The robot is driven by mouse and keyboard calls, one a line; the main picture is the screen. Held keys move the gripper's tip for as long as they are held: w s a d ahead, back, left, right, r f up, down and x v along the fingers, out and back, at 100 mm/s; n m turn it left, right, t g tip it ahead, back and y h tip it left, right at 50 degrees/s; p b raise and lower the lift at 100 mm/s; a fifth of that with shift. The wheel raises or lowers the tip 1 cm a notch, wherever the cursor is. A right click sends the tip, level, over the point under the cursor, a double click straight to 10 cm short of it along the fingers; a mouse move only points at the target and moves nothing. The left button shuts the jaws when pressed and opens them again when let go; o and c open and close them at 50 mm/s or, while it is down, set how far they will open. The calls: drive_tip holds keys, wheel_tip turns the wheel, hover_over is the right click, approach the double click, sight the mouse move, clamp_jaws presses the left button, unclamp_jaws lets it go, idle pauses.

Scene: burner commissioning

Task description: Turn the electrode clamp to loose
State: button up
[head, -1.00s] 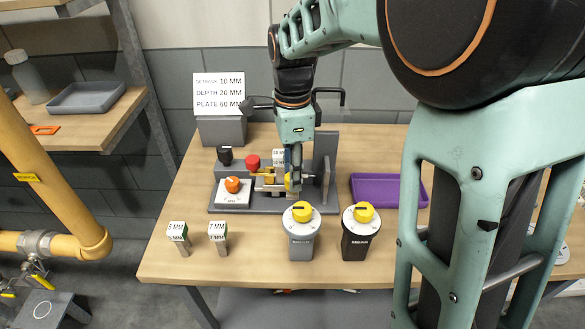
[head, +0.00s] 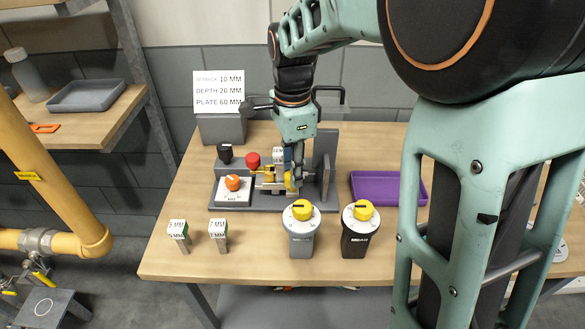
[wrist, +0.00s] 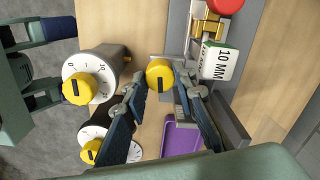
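A yellow knob (wrist: 160,73) with a dark line on its face is at the fixture, and I take it to be the electrode clamp. In the wrist view it lies between and just beyond the fingertips of my gripper (wrist: 163,88). The fingers are apart, one on each side of the knob; contact is not clear. In the head view my gripper (head: 296,172) points down over the right part of the grey fixture (head: 240,208), with the yellow knob (head: 289,181) partly hidden by it. The knob's loose marking cannot be read.
Two posts with yellow dial knobs, one grey (head: 301,240) and one black (head: 354,241), stand in front. A purple tray (head: 372,188) is to the right. An orange knob (head: 232,183), red knob (head: 252,160) and black knob (head: 224,154) are left of my gripper.

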drive_tip(key=shift+o, duration=1)
wheel_tip(320, 180, up, 12)
